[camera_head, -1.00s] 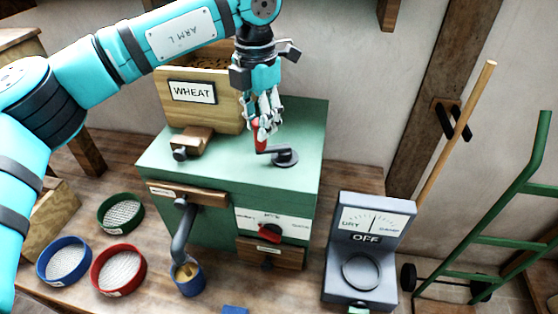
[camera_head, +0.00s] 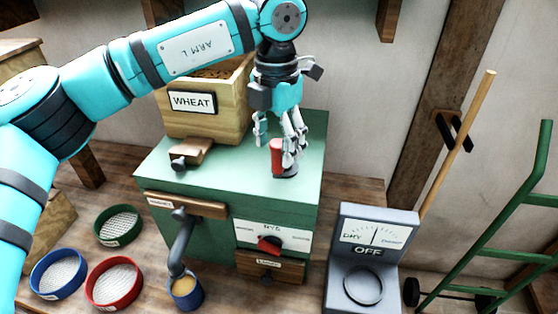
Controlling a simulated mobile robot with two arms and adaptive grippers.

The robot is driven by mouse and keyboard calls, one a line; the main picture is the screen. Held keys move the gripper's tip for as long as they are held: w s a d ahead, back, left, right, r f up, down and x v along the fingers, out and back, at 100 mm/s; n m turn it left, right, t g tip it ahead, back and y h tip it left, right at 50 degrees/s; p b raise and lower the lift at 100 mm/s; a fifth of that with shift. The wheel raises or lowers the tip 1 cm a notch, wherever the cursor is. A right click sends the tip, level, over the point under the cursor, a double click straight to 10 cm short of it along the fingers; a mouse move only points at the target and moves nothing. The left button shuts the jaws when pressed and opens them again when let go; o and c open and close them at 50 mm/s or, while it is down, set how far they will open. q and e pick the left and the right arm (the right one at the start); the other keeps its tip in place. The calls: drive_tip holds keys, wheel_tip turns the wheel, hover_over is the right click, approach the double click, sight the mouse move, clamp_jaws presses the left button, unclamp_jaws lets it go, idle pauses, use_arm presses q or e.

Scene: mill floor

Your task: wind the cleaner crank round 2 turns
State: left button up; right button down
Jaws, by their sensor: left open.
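The cleaner is a green box (camera_head: 225,158) on the wooden bench. Its crank has an upright red handle (camera_head: 277,157) on top, near the right side, beside a dark hub (camera_head: 289,171). The crank's arm is mostly hidden behind the handle. My left gripper (camera_head: 279,146) points down over the crank, its fingers apart on either side of the handle's upper part. I cannot tell whether a finger touches it. My right gripper is out of view.
A WHEAT hopper (camera_head: 222,118) stands behind left on the box. A spout (camera_head: 181,245) hangs over a blue cup (camera_head: 187,293) of grain. Several round sieves (camera_head: 118,223) lie left. A grey meter (camera_head: 378,222) reading OFF stands right, with a green hand truck (camera_head: 487,240) beyond.

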use_arm(q)
drive_tip(key=shift+r+p, duration=3)
drive_tip(key=shift+r, duration=1.55)
drive_tip(key=shift+f, duration=0.1)
